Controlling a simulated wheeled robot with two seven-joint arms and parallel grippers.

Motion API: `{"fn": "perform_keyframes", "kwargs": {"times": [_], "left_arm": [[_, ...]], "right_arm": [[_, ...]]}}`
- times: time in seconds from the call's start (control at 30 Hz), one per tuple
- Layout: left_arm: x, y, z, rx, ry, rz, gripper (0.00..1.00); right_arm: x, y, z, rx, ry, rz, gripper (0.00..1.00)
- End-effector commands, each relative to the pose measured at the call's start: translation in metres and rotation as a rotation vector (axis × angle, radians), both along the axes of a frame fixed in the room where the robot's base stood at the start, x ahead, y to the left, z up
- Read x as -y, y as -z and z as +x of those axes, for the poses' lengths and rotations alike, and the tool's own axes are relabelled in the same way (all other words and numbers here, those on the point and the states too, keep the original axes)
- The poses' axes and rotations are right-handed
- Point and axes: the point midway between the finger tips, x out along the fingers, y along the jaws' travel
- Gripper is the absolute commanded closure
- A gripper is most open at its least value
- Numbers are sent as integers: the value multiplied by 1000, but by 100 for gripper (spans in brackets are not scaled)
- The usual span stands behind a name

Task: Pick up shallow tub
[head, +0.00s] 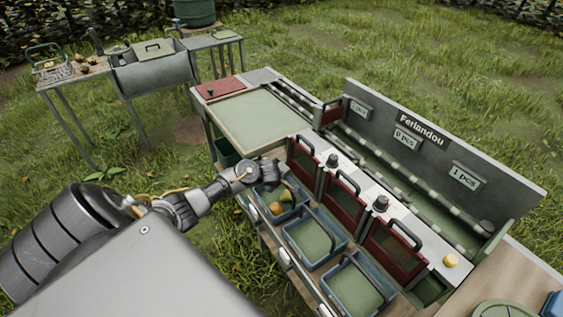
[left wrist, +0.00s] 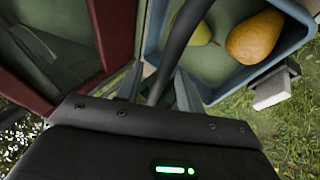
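My left gripper (head: 279,173) is over the tub's back edge. In the left wrist view its fingers (left wrist: 157,90) stand apart on either side of the handle, with gaps visible. The head view partly hides the fingers. My right gripper is not in view.
Two more blue tubs (head: 341,246) (head: 381,291) with green bottoms follow in the row. Red flaps with black handles (head: 340,202) stand just behind them. A grey sign board (head: 440,150) stands further back. A side table with a basket (head: 50,72) is far left.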

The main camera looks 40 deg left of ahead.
Motion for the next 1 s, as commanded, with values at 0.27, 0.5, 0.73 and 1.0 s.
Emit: {"fn": "perform_keyframes", "kwargs": {"times": [0.27,0.5,0.73,1.0], "left_arm": [[0,-1,0,0,0,0,81],[1,0,0,0,0,0,100],[1,0,0,0,0,-1,100],[1,0,0,0,0,-1,100]], "right_arm": [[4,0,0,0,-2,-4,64],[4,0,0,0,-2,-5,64],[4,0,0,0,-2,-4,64],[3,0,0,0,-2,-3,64]]}}
